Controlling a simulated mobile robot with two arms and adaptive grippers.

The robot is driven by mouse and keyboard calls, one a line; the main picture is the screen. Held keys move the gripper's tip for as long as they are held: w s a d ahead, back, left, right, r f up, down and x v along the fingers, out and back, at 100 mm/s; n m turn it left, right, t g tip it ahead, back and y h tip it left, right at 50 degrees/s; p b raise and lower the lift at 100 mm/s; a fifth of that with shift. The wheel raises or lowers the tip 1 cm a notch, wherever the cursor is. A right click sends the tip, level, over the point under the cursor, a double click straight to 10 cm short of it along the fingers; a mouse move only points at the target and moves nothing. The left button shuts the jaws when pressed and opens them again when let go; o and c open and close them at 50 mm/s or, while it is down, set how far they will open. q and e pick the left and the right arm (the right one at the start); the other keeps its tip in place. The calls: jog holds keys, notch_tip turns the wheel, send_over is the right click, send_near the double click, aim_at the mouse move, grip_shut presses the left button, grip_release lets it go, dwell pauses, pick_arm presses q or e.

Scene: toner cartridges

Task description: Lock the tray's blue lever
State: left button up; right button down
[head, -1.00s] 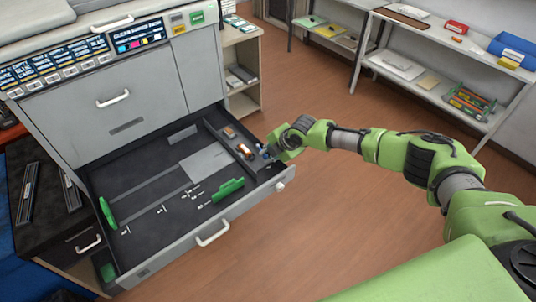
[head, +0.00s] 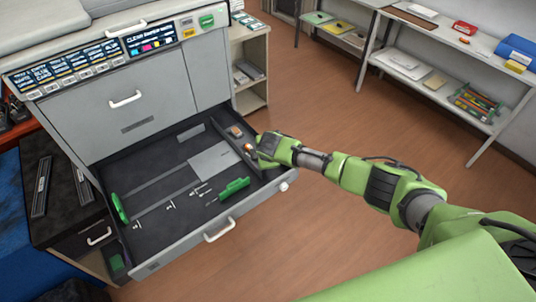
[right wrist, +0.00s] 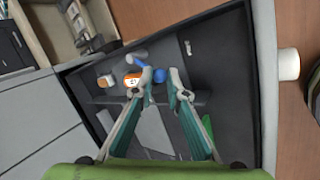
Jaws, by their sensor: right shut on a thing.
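The open tray (head: 140,168) is a dark drawer pulled out of the grey machine, with green guides inside. My right gripper (head: 266,148) is over the compartment along the tray's right side. In the right wrist view, the gripper (right wrist: 160,88) has its fingertips around the blue lever (right wrist: 159,75) and is shut on it. More blue, apparently part of the lever, shows at the upper left, beside an orange-and-white piece (right wrist: 132,81). In the head view my gripper hides the lever. My left gripper is not in view.
A green guide (head: 233,187) stands inside the tray, with small white marks near it. The tray's front has a white handle (head: 219,231) and a white round knob (head: 284,187). A shelf unit (head: 430,85) stands at the back right. The floor between is clear.

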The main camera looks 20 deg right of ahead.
jog(key=shift+w+a+m+h+b, duration=0.2)
jog(key=shift+a+m+h, duration=0.2)
jog(key=shift+m, duration=0.25)
jog(key=shift+w+a+m+h+b, duration=0.15)
jog(key=shift+a+m+h, duration=0.2)
jog(key=shift+m, duration=0.3)
